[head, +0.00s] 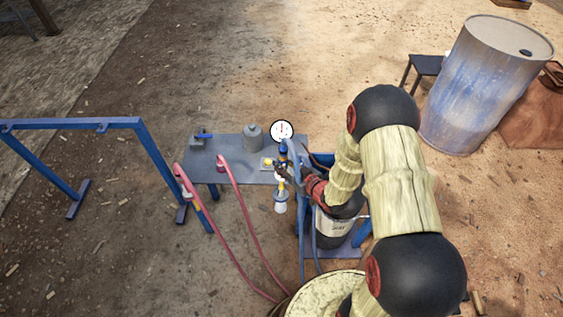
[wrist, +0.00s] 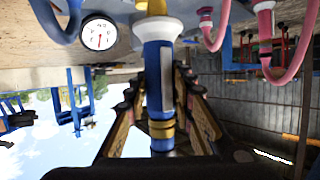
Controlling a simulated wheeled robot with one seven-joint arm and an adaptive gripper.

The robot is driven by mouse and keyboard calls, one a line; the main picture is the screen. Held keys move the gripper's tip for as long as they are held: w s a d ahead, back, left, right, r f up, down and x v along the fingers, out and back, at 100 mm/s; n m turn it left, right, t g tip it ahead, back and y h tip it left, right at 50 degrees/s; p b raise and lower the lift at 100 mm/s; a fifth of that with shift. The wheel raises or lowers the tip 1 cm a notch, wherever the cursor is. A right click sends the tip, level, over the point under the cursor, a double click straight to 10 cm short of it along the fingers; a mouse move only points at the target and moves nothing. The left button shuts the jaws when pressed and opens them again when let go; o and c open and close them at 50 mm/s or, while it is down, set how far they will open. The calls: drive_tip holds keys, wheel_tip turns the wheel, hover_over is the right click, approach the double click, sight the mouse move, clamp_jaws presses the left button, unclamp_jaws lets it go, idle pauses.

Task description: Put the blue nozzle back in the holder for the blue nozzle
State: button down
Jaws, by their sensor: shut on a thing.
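The blue nozzle (wrist: 158,75) stands lengthwise in the middle of the wrist view, with a white collar and brass-coloured bands. My gripper (wrist: 160,98) is shut on it, with one finger on each side of its body. In the head view my gripper (head: 285,174) is at the front right edge of the grey table. The nozzle (head: 281,190) shows there roughly upright, with a pale flared end below. I cannot make out which part is the holder for the blue nozzle; my arm and gripper cover part of that area.
A round gauge (head: 281,131), a grey canister (head: 253,136) and a blue-handled fitting (head: 203,135) are on the grey table (head: 228,152). Pink hoses (head: 243,205) hang in front of it. A blue frame (head: 72,124) stands left, a drum (head: 483,88) right. A dark container (head: 333,231) is below my gripper.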

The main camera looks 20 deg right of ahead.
drive_tip(key=shift+a+r+n+g+y, duration=0.45)
drive_tip(key=shift+r+n+y, duration=0.1)
drive_tip(key=shift+n+y, duration=0.2)
drive_tip(key=shift+f, duration=0.15)
drive_tip(key=shift+f+b, duration=5.2)
drive_tip(key=shift+f, duration=1.9)
drive_tip(key=c, duration=1.5)
unclamp_jaws()
drive_tip(key=shift+o, duration=0.2)
drive_tip(key=shift+s, duration=0.1)
approach(281, 185)
drive_tip(key=shift+v, duration=1.15)
